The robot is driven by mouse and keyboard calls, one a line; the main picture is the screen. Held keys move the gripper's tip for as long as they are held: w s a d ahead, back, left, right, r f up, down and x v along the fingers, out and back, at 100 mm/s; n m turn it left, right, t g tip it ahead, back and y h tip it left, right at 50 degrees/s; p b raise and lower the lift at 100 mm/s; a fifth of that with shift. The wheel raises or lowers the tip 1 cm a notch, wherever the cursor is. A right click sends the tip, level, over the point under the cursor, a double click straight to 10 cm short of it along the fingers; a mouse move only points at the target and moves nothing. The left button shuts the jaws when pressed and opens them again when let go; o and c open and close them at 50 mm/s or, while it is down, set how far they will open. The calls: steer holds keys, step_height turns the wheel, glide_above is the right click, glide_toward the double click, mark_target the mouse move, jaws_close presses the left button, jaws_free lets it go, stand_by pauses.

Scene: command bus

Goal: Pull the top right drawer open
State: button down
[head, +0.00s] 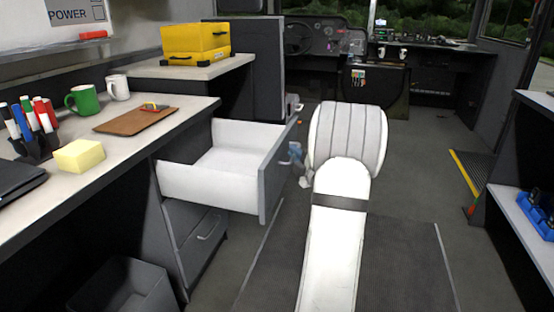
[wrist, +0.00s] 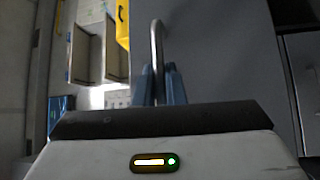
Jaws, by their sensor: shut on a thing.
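The top drawer (head: 215,184) under the desk stands pulled well out, its white inside empty where I can see it. Its dark grey front (head: 272,175) faces right, towards my arm; the front also fills much of the wrist view (wrist: 222,60). My gripper (head: 296,152) is at the upper part of that front, partly hidden behind my white arm. In the wrist view my blue fingers (wrist: 160,84) are closed around the silver bar handle (wrist: 157,42).
A lower drawer (head: 203,240) below is shut. A dark bin (head: 125,288) stands at the lower left. The floor (head: 420,190) to the right is clear.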

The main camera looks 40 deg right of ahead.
steer(key=shift+s+d+r, duration=0.2)
steer(key=shift+s+d, duration=0.7)
steer(key=shift+s, duration=0.05)
steer(key=c, duration=1.5)
jaws_free()
steer(key=shift+w+a+f, duration=0.15)
steer(key=s, duration=0.2)
steer(key=s+p, duration=0.1)
steer(key=s, duration=0.2)
steer(key=s+a+f, duration=0.1)
steer(key=s, duration=0.1)
steer(key=shift+s+a+p, duration=0.1)
steer(key=shift+s+p, duration=0.25)
steer(key=shift+p, duration=0.05)
